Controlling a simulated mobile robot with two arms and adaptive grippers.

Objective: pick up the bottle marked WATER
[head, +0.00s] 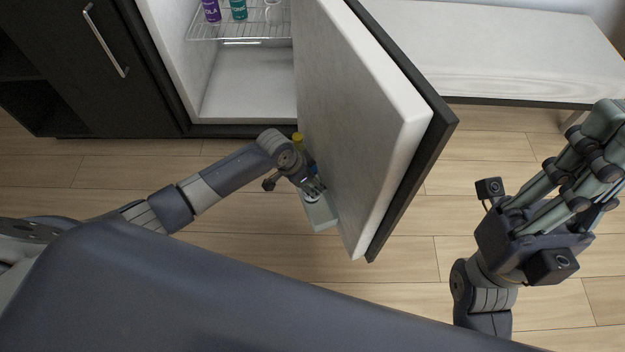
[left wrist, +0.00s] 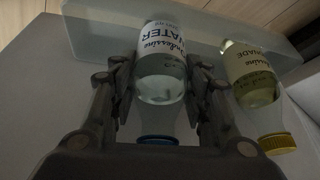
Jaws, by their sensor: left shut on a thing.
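The WATER bottle (left wrist: 162,75) is clear with a white label and a blue cap (left wrist: 157,140). In the left wrist view it lies between the two fingers of my left gripper (left wrist: 160,66), which are shut on it. In the head view my left gripper (head: 313,188) is at the inner side of the open door, and the bottle is mostly hidden by the gripper. The bottle is at the pale door shelf (head: 320,217); I cannot tell whether it still rests there. My right gripper (head: 604,140) is at the far right, away from the door and holding nothing that I can see.
A LEMONADE bottle (left wrist: 248,75) with a yellow cap (left wrist: 277,143) stands close beside the WATER bottle. The open fridge door (head: 360,110) stands between my two arms. A wire rack (head: 240,30) inside holds a purple bottle (head: 211,10) and a teal one (head: 239,9).

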